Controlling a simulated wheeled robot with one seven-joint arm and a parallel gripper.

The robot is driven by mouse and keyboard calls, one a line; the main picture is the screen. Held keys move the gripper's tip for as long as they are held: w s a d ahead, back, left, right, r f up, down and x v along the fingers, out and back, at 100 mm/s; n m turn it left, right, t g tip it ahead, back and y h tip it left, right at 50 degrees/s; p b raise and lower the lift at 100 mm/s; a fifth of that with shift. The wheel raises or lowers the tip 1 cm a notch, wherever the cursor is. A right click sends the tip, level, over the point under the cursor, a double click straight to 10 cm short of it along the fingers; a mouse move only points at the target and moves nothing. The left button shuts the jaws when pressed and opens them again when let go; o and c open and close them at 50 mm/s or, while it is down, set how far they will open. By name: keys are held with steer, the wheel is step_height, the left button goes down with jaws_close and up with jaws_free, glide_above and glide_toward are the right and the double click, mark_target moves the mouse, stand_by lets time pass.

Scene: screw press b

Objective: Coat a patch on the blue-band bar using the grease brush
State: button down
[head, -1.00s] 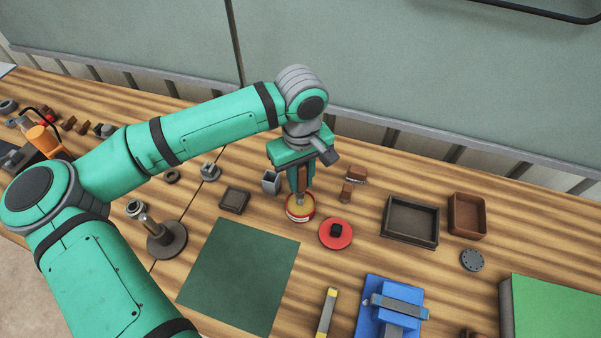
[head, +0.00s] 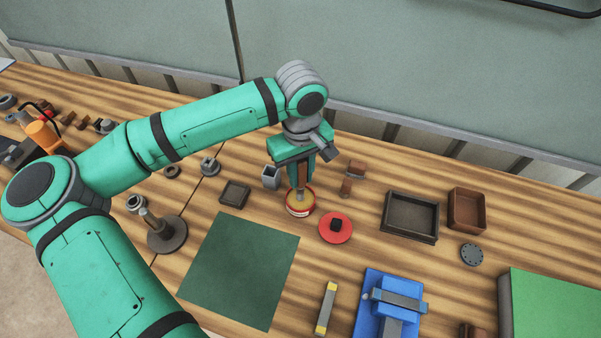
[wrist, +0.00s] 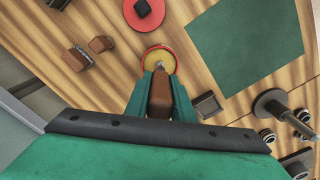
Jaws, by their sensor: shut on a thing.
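My gripper (head: 304,182) is shut on the brown-handled grease brush (wrist: 159,100), which points down. The brush's lower end is at the open red-rimmed tin (head: 300,211) of yellow grease; the tin also shows in the wrist view (wrist: 160,56). The bristles are hidden, so I cannot tell how deep they sit. A grey bar with yellow ends (head: 326,308) lies on the bench at the front. Another grey bar (head: 399,302) lies across a blue fixture (head: 371,310). I cannot make out a blue band on the bars.
A red lid with a black knob (head: 335,228) lies right of the tin. Small brown blocks (head: 346,187), a dark tray (head: 410,218) and a brown tray (head: 467,212) stand beyond. A green mat (head: 238,270) lies clear at front left, near a round-based post (head: 165,235).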

mark_target(302, 165)
steer(key=shift+f, duration=0.5)
stand_by(1.2)
steer(key=shift+r, duration=3.55)
steer(key=shift+w, duration=0.1)
